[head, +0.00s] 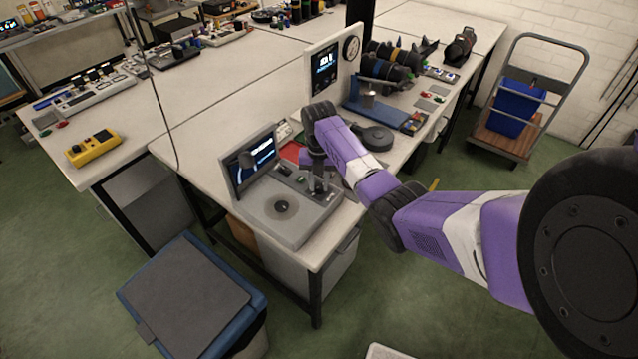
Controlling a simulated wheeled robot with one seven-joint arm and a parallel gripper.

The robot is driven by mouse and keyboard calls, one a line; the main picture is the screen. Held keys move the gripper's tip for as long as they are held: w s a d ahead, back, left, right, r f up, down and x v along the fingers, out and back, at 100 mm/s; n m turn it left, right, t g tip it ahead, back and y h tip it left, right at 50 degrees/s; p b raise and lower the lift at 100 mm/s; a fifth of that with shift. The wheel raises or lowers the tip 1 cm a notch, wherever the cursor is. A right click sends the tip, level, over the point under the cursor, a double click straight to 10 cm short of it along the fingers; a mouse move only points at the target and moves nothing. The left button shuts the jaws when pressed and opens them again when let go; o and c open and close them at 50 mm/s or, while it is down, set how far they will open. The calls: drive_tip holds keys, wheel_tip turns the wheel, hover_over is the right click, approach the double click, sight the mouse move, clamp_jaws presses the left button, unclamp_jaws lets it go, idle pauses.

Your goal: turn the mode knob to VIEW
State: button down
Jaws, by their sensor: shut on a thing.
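A grey console (300,228) with a raised dark screen (252,160) sits on the near corner of the white workbench. A round dark dial (281,207) shows on its front left top. My gripper (318,192) points down at the right part of the console's top panel, at the end of my purple and white arm. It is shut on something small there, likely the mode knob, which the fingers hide. The panel lettering, including any VIEW mark, is too small to read.
A red tray (292,151) and a dark round disc (376,138) lie behind the console, close to my arm. An upright panel with a lit display (325,68) stands further back. A yellow box (93,148) lies on the left bench.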

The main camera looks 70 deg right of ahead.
sight(319, 186)
drive_tip(key=shift+r, duration=0.1)
idle(0.3)
drive_tip(key=c, duration=1.1)
unclamp_jaws()
wheel_tip(319, 186, up, 8)
drive_tip(key=shift+f+b, duration=0.15)
drive_tip(key=shift+b, duration=0.55)
drive_tip(key=shift+s, duration=0.1)
